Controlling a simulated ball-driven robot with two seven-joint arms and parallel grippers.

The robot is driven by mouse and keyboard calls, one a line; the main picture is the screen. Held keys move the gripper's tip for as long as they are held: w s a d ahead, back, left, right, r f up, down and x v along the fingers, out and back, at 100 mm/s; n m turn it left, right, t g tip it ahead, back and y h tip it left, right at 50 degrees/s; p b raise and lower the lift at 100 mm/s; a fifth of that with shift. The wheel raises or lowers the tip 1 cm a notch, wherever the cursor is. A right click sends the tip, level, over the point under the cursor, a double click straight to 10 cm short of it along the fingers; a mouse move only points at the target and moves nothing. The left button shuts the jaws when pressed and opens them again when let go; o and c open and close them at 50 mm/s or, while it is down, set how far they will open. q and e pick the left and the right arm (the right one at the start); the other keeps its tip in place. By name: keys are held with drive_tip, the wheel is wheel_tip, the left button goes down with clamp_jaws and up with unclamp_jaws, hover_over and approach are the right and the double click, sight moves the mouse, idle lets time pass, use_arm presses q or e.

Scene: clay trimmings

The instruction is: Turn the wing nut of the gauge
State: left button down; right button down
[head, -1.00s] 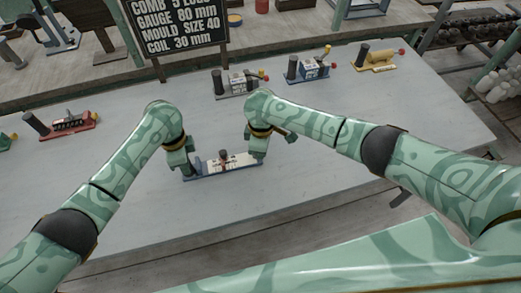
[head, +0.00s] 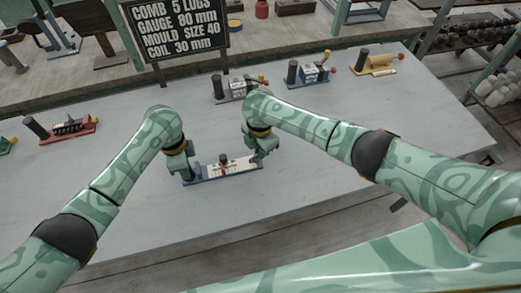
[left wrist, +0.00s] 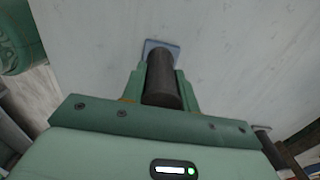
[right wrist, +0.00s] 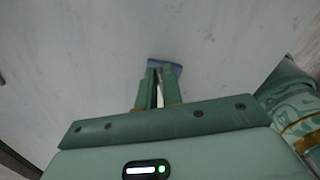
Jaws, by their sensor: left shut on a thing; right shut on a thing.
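The gauge (head: 232,169) lies in the middle of the table, a long blue base with a pale scale and a small red and dark slider. My left gripper (head: 185,174) is at its left end. In the left wrist view the left gripper (left wrist: 162,80) is shut on a dark upright post (left wrist: 162,82) above the blue base (left wrist: 152,45). My right gripper (head: 260,158) is at the gauge's right end. In the right wrist view its fingers (right wrist: 159,85) are close together on a thin piece, seemingly the wing nut, mostly hidden by them. The blue base end (right wrist: 176,68) shows behind.
A red fixture (head: 84,129) stands at the left. Grey (head: 232,97), blue (head: 307,82) and yellow (head: 376,71) fixtures stand along the back right. A black sign (head: 178,27) stands behind. The table is clear around the gauge.

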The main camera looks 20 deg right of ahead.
drive_tip(key=shift+w+n, duration=0.15)
drive_tip(key=shift+n, duration=0.85)
drive_tip(key=c, duration=1.5)
unclamp_jaws()
drive_tip(key=shift+c, duration=0.2)
wheel_tip(320, 180, up, 12)
use_arm(q)
drive_tip(key=c, duration=1)
unclamp_jaws()
